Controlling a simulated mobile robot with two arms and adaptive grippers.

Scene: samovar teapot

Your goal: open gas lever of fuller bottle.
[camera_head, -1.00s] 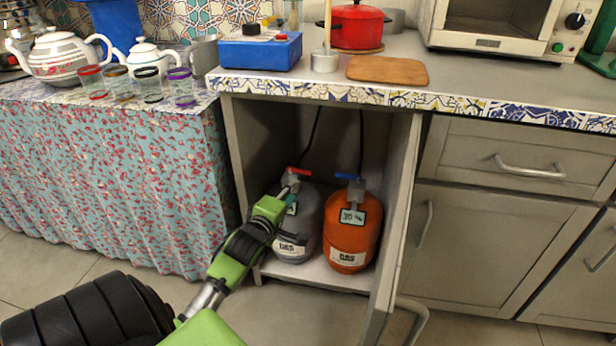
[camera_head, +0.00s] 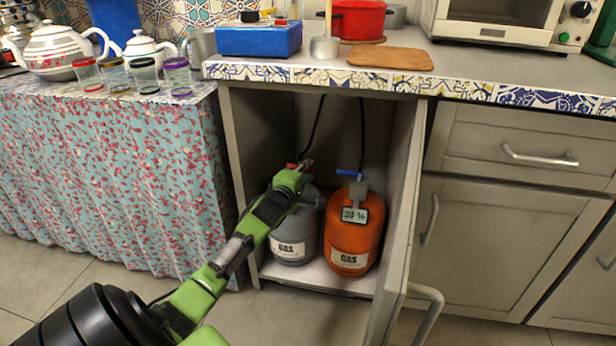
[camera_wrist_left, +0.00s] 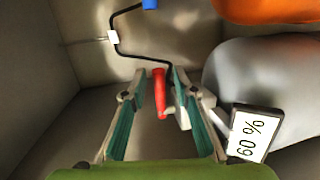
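The grey gas bottle (camera_head: 292,238) stands at the left inside the open cabinet. Its tag (camera_wrist_left: 250,135) reads 60 % in the left wrist view. Its red lever (camera_wrist_left: 158,92) lies between the two fingers of my left gripper (camera_wrist_left: 162,74), which are apart with gaps beside the lever. In the head view my left gripper (camera_head: 305,168) is at the top of the grey bottle and hides most of the lever. The orange gas bottle (camera_head: 350,236) stands to the right, with a 30 % tag (camera_head: 355,215) and a blue lever (camera_head: 349,173). My right gripper is out of view.
The open cabinet door (camera_head: 402,220) stands close on the right of the bottles. The cabinet's left wall (camera_head: 240,180) is beside my left arm. Black hoses (camera_head: 316,125) run up behind the bottles. A counter edge (camera_head: 400,83) overhangs the opening.

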